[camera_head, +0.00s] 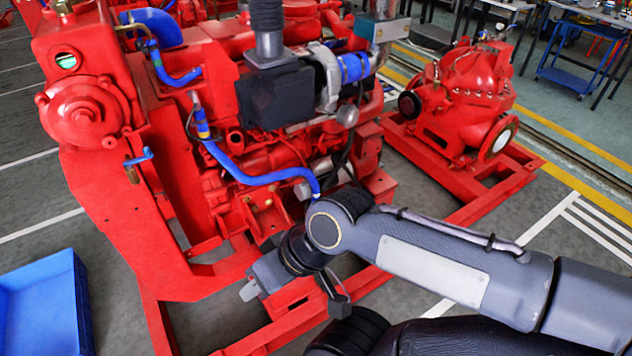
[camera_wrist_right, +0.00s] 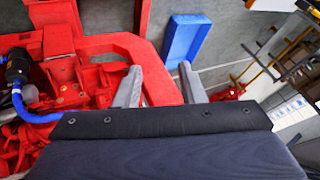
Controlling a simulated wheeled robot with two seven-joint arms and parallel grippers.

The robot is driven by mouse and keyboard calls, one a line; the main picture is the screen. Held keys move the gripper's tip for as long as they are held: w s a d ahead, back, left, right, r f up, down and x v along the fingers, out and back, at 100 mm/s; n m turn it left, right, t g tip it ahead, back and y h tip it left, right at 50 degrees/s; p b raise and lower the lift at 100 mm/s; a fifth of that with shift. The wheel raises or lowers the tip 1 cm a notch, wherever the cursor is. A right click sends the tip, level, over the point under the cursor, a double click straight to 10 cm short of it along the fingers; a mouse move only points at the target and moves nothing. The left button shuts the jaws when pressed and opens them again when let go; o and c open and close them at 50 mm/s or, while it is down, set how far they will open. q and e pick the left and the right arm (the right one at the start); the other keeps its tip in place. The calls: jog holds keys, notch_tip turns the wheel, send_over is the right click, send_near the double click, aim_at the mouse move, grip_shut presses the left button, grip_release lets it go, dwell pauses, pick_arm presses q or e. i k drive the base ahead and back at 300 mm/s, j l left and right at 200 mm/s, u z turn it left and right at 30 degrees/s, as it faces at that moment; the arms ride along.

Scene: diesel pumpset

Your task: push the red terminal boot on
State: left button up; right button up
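I cannot pick out the red terminal boot in either view; many parts here are the same red. The red engine (camera_head: 270,160) fills the middle of the head view, with blue hoses on its side. My right gripper (camera_head: 296,288) is in front of the engine's lower side, above the red base frame (camera_head: 160,325). The engine's red parts (camera_wrist_right: 75,80) lie left of and behind the fingers there. My left gripper is not in view.
A blue bin (camera_head: 40,305) stands on the floor at lower left; it also shows in the right wrist view (camera_wrist_right: 186,40). A red pump (camera_head: 465,100) sits on the frame at right. Workbenches stand at the back right. Grey floor is open beyond the frame.

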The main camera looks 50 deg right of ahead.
aim_at(299, 180)
jog(key=z, duration=1.65)
